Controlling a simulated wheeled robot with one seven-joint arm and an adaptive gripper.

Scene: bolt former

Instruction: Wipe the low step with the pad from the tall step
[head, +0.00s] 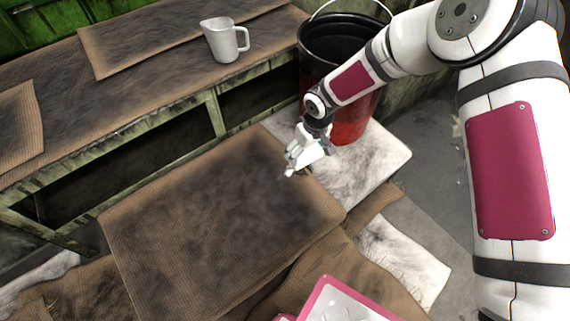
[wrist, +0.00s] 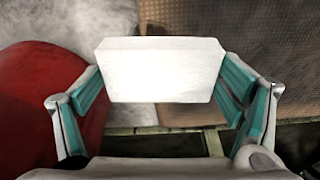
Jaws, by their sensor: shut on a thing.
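My gripper (head: 304,152) is shut on a white block-shaped pad (wrist: 160,74), which spans between the fingers in the wrist view. In the head view the gripper is over the right part of the low step (head: 185,215), whose brown woven top carries dark smudges. I cannot tell whether the pad touches that top. The tall step (head: 130,100) is the long bench behind, with a smudged brown top and a worn greenish frame.
A grey-white jug (head: 222,42) stands on the tall step, beside flat brown mats (head: 120,45). A red bucket (head: 352,128) with a dark inside stands right behind my gripper. Smudged white slabs (head: 385,150) and brown cloth (head: 335,270) lie around the low step. Grey floor is at right.

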